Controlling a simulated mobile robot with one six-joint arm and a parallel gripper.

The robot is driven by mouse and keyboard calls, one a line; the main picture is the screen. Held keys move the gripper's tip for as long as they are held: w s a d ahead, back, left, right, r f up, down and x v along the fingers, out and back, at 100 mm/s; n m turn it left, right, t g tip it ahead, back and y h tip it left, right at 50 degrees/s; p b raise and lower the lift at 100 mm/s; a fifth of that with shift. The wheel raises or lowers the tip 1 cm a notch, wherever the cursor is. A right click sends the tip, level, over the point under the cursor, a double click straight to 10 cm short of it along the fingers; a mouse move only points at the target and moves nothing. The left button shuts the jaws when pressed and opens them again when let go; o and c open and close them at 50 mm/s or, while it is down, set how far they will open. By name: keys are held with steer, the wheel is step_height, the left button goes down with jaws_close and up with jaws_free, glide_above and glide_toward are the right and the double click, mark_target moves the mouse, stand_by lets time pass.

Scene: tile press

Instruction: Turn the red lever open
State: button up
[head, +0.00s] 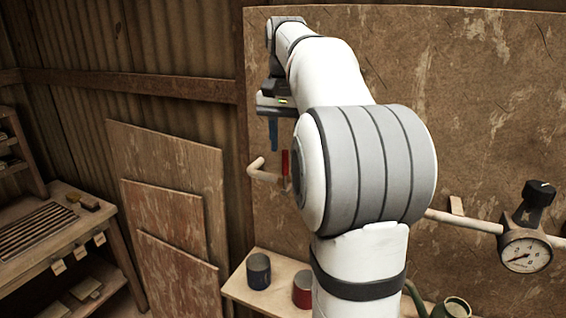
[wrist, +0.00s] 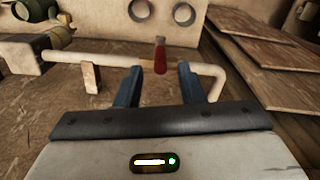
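The red lever (head: 285,163) stands upright on a pale pipe against the board, partly hidden by my arm in the head view. In the wrist view the red lever (wrist: 160,56) lies ahead, between the lines of my two blue fingers. My gripper (head: 273,136) is above and slightly left of the lever in the head view. In the wrist view my gripper (wrist: 158,86) is open, with a wide gap between the fingers. I cannot tell whether a finger touches the lever, but nothing is gripped.
The pale pipe (head: 463,221) runs along the board to a gauge (head: 526,250) with a black knob (head: 540,191). A shelf below holds a dark blue cup (head: 258,271), a red cup (head: 303,290) and a green watering can (head: 452,308). Wooden panels (head: 172,185) lean at the left.

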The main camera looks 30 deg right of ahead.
mark_target(285, 172)
step_height(285, 172, down, 6)
steer(key=shift+r, duration=0.1)
steer(key=shift+c, duration=0.3)
jaws_close()
stand_by(0.3)
